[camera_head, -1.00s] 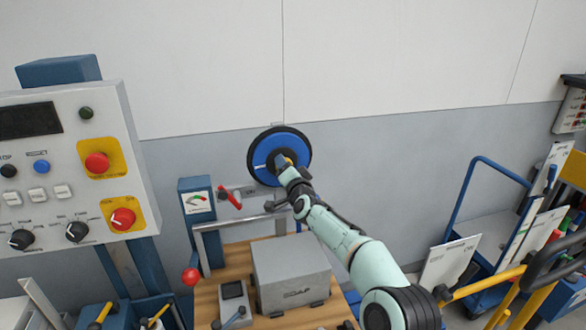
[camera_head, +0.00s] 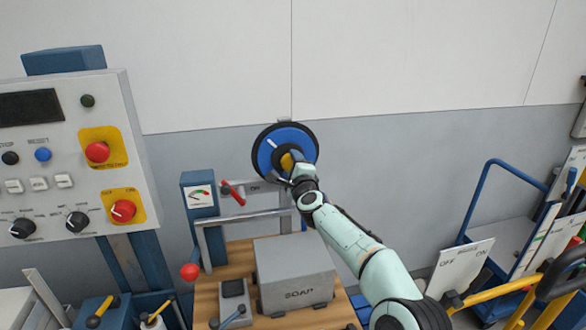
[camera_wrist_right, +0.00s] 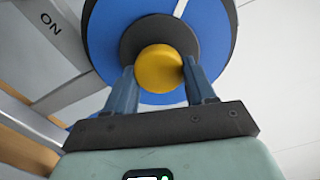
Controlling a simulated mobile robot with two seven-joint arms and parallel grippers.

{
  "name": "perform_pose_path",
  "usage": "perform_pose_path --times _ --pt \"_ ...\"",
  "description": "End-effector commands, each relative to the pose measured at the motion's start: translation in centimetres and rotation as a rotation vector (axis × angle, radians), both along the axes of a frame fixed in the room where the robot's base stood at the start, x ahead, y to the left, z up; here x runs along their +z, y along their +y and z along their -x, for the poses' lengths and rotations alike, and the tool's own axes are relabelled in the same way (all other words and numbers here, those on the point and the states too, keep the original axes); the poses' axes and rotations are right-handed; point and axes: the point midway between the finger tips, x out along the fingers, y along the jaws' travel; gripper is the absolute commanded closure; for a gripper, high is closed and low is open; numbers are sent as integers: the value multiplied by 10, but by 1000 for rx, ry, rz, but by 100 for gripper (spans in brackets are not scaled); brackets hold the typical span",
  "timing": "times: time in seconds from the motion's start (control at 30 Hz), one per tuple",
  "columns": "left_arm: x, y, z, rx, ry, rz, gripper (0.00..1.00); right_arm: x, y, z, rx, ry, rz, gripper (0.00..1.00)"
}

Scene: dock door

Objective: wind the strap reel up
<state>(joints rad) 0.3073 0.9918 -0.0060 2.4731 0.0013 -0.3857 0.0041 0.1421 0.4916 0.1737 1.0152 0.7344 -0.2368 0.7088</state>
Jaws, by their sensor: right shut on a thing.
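The strap reel (camera_head: 274,146) is a blue disc with a black rim, mounted on the wall above the wooden bench. A white mark shows on the upper left of its face. My right gripper (camera_head: 288,162) is at the lower right of the reel's face. In the right wrist view, the gripper (camera_wrist_right: 160,80) is shut on a round yellow knob (camera_wrist_right: 158,66) that stands on a dark hub in front of the blue disc (camera_wrist_right: 112,40). My left gripper is not in view.
A grey box marked SOAP (camera_head: 292,272) sits on the wooden bench (camera_head: 208,296) below the reel. A gauge post with a red lever (camera_head: 233,192) stands left of it. A control panel (camera_head: 62,160) is at left, and a blue cart (camera_head: 470,200) at right.

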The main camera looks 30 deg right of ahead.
Motion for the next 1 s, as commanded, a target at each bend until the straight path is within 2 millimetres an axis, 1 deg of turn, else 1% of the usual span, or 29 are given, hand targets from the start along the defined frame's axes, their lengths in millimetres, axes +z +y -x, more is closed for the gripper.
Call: perform_pose_path --times 0.4,0.6,0.8,1.0 --pt "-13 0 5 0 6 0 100 -1 0 0 -1 -95 -378 100" --pt "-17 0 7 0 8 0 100 -1 1 0 0 -131 -528 100" --pt "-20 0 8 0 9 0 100 -1 1 0 0 -157 -633 100" --pt "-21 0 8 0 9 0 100 -1 1 0 0 -171 -694 100"
